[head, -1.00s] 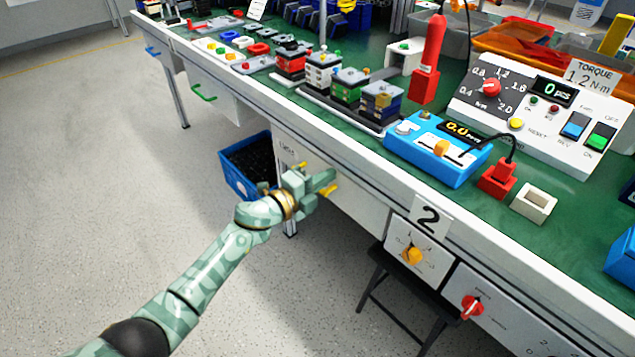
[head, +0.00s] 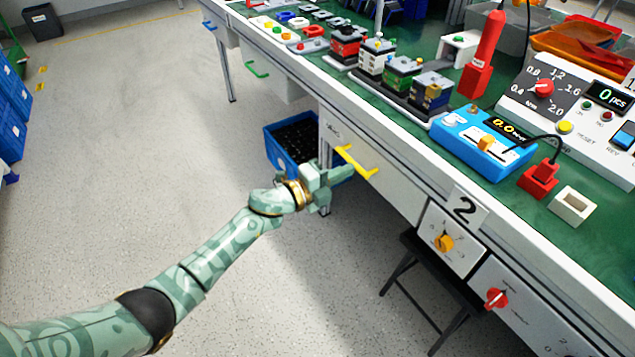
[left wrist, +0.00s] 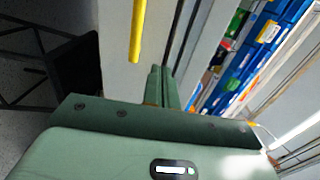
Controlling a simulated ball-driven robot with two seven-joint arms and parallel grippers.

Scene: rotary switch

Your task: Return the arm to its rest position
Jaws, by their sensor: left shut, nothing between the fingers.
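My left arm reaches in from the lower left of the head view. Its gripper (head: 324,187) is shut and empty, in the air in front of the workbench, just left of a drawer with a yellow handle (head: 356,162). The shut fingers (left wrist: 162,88) also show in the left wrist view, with the yellow handle (left wrist: 138,30) beyond them to the upper left. The gripper looks apart from the handle. My right gripper is in neither view.
The bench front has a yellow rotary switch (head: 443,242) under a "2" label and a red rotary switch (head: 496,298). A blue bin (head: 275,150) stands behind the gripper. A dark stool (head: 420,290) is under the switches. Open floor lies to the left.

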